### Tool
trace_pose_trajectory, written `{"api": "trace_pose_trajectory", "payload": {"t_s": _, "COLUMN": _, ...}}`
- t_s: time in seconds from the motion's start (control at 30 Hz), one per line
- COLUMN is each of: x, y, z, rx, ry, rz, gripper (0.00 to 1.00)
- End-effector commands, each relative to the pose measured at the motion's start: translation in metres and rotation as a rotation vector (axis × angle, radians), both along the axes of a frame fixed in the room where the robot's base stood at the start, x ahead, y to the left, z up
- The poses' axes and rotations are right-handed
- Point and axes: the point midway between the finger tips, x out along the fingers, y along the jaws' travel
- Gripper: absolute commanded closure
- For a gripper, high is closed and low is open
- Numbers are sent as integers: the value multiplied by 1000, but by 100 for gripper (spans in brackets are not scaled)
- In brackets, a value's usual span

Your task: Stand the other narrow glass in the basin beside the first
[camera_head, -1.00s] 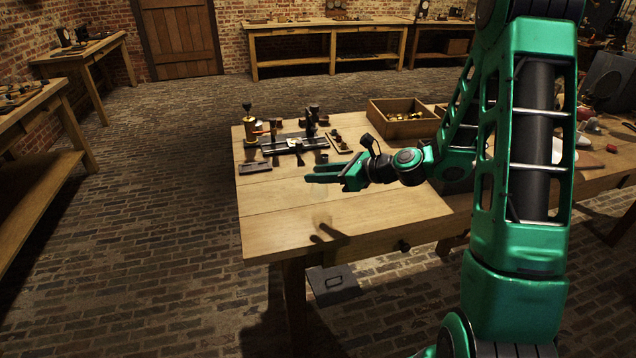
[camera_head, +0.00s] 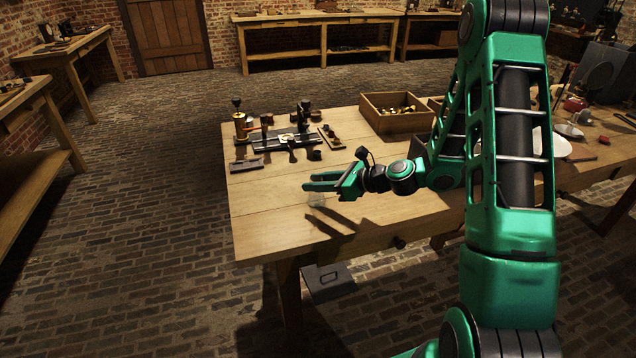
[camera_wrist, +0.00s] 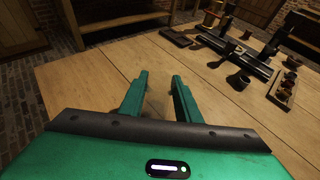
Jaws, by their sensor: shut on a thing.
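My gripper (camera_head: 312,182) is over the front part of the near workbench, its green fingers pointing left. A faint, clear narrow glass (camera_head: 316,200) shows just below the fingers, low over the wood. In the wrist view my gripper (camera_wrist: 160,80) has its fingers shut on the glass, which is hardly visible between them. A white, shallow, round vessel (camera_head: 555,147), perhaps the basin, stands to the right on the bench, partly hidden behind my arm. I cannot make out another glass in it.
A wooden box (camera_head: 396,112) with brass parts stands at the back of the workbench (camera_head: 270,215). A dark instrument rail (camera_head: 287,142) with several small fittings and a brass piece (camera_head: 240,127) lie at the back left. The bench's front left is clear.

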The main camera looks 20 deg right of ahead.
Motion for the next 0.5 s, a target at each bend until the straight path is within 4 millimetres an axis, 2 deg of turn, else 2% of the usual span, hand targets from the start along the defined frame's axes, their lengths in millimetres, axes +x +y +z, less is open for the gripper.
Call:
{"api": "trace_pose_trajectory", "payload": {"t_s": 0.03, "x": 0, "y": 0, "z": -1, "rx": 1, "ry": 1, "rz": 0, "gripper": 100}}
{"api": "trace_pose_trajectory", "payload": {"t_s": 0.07, "x": 0, "y": 0, "z": -1, "rx": 1, "ry": 1, "rz": 0, "gripper": 65}}
{"api": "trace_pose_trajectory", "payload": {"t_s": 0.1, "x": 0, "y": 0, "z": -1, "rx": 0, "ry": 0, "rz": 0, "gripper": 56}}
{"api": "trace_pose_trajectory", "payload": {"t_s": 0.13, "x": 0, "y": 0, "z": -1, "rx": 0, "ry": 0, "rz": 0, "gripper": 51}}
{"api": "trace_pose_trajectory", "payload": {"t_s": 0.5, "x": -1, "y": -1, "z": 2, "rx": 0, "ry": 0, "rz": -1, "gripper": 51}}
